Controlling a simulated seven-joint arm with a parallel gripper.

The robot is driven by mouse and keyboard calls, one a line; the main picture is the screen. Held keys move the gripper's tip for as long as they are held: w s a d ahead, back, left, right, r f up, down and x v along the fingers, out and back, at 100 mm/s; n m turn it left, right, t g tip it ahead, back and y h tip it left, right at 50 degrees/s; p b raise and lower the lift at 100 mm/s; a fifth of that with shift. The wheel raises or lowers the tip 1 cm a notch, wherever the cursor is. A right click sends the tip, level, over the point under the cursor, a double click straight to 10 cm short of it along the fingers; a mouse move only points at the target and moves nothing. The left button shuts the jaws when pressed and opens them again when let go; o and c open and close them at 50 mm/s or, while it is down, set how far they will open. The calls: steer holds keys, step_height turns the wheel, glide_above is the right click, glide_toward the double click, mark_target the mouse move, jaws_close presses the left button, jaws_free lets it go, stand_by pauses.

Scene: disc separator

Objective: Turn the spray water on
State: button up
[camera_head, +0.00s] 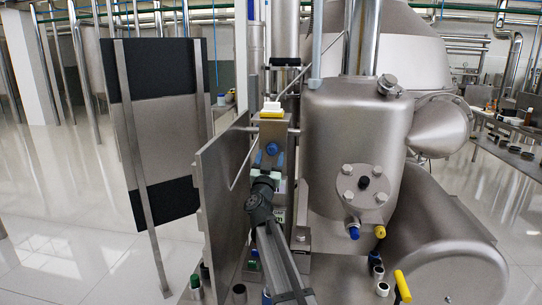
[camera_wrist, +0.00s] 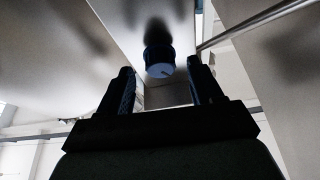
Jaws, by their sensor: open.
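A round blue knob (camera_head: 271,149) sits on the front of a narrow steel post, straight ahead of my gripper. In the wrist view the knob (camera_wrist: 160,64) shows a pale face with a blue rim on a dark stem. My gripper (camera_head: 269,161) is at the end of my arm, just in front of the knob. In the wrist view the fingers of my gripper (camera_wrist: 162,76) are open, one on each side of the knob's line, with gaps showing. Whether either finger touches it cannot be told. No label naming the spray water is readable.
A steel panel (camera_head: 226,190) stands close on the left, with a thin rod (camera_head: 245,150) beside it. A steel vessel (camera_head: 352,130) is close on the right, with blue (camera_head: 353,231) and yellow (camera_head: 380,231) fittings. A yellow handle (camera_head: 402,286) stands at lower right.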

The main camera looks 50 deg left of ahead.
steer(key=shift+x, duration=1.05)
steer(key=shift+c, duration=0.3)
steer(key=c, duration=1)
steer(key=shift+m, duration=0.3)
steer(key=shift+s+a+m+t+h, duration=0.1)
steer(key=shift+m+t+h, duration=0.6)
steer(key=shift+m, duration=1.2)
steer(key=shift+s+a+m+t+h, duration=0.1)
steer(key=shift+m+t+h, duration=0.2)
steer(key=shift+m+h, duration=1.2)
steer(key=shift+d+m+y, duration=0.1)
steer(key=shift+m+y, duration=0.2)
steer(key=shift+m, duration=0.3)
